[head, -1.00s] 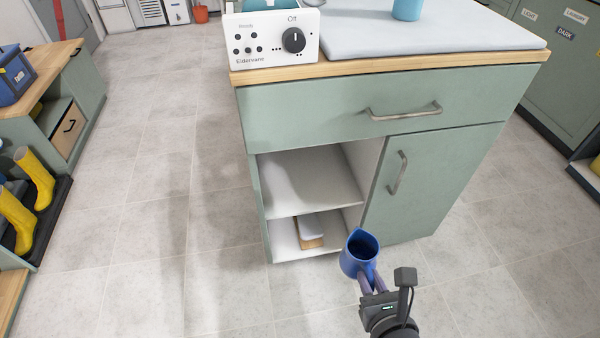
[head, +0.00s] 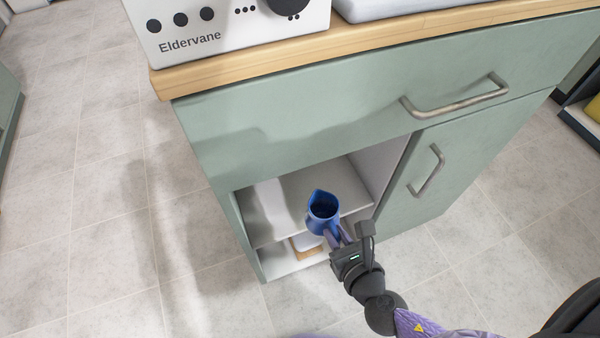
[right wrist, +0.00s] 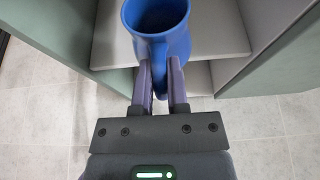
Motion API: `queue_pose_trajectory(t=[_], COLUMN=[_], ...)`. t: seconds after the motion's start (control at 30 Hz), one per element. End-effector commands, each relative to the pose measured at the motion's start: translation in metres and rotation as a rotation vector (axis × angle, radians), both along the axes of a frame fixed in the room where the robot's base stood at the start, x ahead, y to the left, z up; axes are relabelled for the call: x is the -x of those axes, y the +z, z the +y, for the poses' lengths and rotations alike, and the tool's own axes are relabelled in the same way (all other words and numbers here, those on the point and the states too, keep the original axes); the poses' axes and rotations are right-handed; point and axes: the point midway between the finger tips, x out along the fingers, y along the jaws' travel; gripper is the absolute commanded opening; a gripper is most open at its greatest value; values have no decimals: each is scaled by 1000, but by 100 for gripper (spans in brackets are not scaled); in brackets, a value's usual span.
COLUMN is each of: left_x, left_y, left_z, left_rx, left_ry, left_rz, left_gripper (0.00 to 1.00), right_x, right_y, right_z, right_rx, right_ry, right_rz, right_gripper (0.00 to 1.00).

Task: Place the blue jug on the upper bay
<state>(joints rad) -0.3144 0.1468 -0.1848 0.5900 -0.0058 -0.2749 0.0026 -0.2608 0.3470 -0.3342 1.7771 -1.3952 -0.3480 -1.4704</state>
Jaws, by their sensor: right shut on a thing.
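The blue jug (head: 322,212) is upright at the open front of the green cabinet's upper bay (head: 290,195). My right gripper (head: 338,238) is shut on the jug's handle from the front right. In the right wrist view the jug (right wrist: 160,40) is at the top, with the gripper's fingers (right wrist: 161,85) on either side of its handle. The bay's pale shelf (right wrist: 215,38) shows behind and below the jug; I cannot tell whether the jug touches it. My left gripper is out of view.
The lower bay holds a white and tan item (head: 305,246), partly hidden by the jug and gripper. A drawer with a handle (head: 455,98) is above the bays, and a closed door (head: 440,175) is to the right. A white control box (head: 225,28) stands on the wooden top.

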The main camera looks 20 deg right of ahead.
Motion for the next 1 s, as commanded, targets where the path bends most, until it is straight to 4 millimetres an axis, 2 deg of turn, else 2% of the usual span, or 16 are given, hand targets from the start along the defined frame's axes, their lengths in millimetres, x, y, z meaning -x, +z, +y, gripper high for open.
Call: queue_pose_trajectory(t=[0.17, 0.3, 0.4, 0.5, 0.63, 0.8, 1.0], left_x=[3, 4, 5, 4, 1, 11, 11], left_y=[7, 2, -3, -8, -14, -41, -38], left_z=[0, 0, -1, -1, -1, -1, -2], left_rx=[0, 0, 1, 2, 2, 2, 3], left_ry=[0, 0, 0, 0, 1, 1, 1], left_rz=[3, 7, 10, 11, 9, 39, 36], left_gripper=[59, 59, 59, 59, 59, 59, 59], right_x=[-48, -91, -118, -135, -143, -141, -142], right_y=[4, 0, -1, -2, -6, -42, -35], right_z=[2, 3, 4, 5, 6, 6, 6], right_rx=[-1, 1, 1, 1, 0, -2, -1], right_ry=[1, 0, 2, 1, 1, 1, 1], right_rz=[-8, -5, -3, -1, 2, 10, 1], right_gripper=[0, 0, 0, 0, 0, 0, 0])
